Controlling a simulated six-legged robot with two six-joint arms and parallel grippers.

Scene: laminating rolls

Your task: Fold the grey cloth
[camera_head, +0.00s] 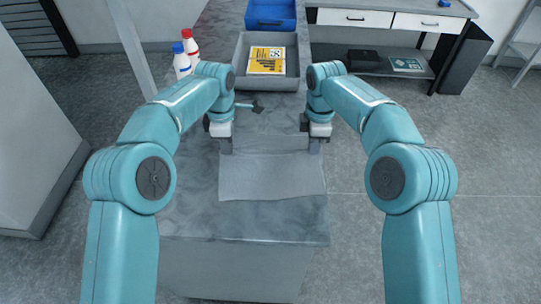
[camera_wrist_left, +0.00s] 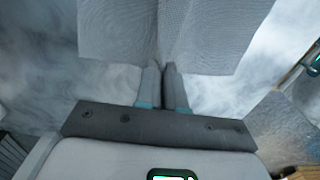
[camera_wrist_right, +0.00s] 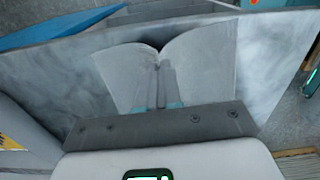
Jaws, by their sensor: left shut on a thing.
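The grey cloth (camera_head: 272,180) lies on the grey marbled table, its near part flat. Its far part rises between my two grippers. My left gripper (camera_head: 226,148) is shut on the cloth near its far left corner; in the left wrist view the cloth (camera_wrist_left: 205,35) gathers in a crease at the closed fingertips (camera_wrist_left: 165,72). My right gripper (camera_head: 315,146) is shut on the far right corner; in the right wrist view the cloth (camera_wrist_right: 205,60) creases at the fingertips (camera_wrist_right: 160,68). The grippers partly hide the pinched corners.
Behind the cloth stands a grey tray (camera_head: 239,82) with a yellow booklet (camera_head: 266,60), and beyond it a blue bin (camera_head: 270,15). Two white bottles, one red-capped (camera_head: 190,48) and one blue-capped (camera_head: 181,63), stand at the left. The table's near end (camera_head: 245,225) is bare.

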